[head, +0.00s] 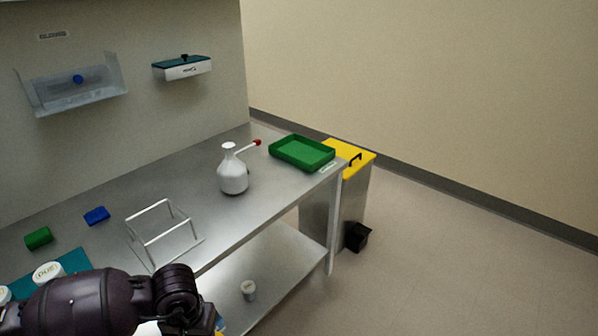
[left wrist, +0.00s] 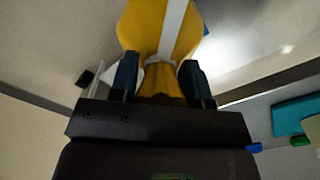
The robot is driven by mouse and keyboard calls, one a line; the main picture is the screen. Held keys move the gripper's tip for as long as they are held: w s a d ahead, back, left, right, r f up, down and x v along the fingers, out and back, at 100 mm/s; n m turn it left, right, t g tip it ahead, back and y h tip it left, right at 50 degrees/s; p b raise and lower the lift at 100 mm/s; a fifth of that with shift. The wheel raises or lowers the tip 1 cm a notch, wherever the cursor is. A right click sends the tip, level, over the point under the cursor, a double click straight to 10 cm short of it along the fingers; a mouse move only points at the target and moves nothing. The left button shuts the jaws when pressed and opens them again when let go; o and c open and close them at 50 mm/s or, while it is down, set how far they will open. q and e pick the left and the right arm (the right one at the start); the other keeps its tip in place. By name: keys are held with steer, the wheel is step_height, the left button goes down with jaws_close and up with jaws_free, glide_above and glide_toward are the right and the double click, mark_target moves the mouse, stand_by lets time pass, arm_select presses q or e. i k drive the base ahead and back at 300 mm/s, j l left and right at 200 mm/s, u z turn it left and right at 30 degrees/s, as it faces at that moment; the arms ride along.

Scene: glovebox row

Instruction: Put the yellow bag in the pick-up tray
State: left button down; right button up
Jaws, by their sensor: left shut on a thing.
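My left gripper (left wrist: 158,78) is shut on the gathered neck of the yellow bag (left wrist: 158,28). A pale band crosses the bag and a pale tie circles its neck. My right gripper is in neither view.
A white wash bottle (head: 232,176) with a red-tipped spout stands left of the tray. A wire rack (head: 160,230) and blue and green blocks (head: 97,215) are nearer. A yellow-lidded bin (head: 350,157) stands beyond the bench end.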

mark_target(297, 152)
steer(key=i+l, duration=0.95)
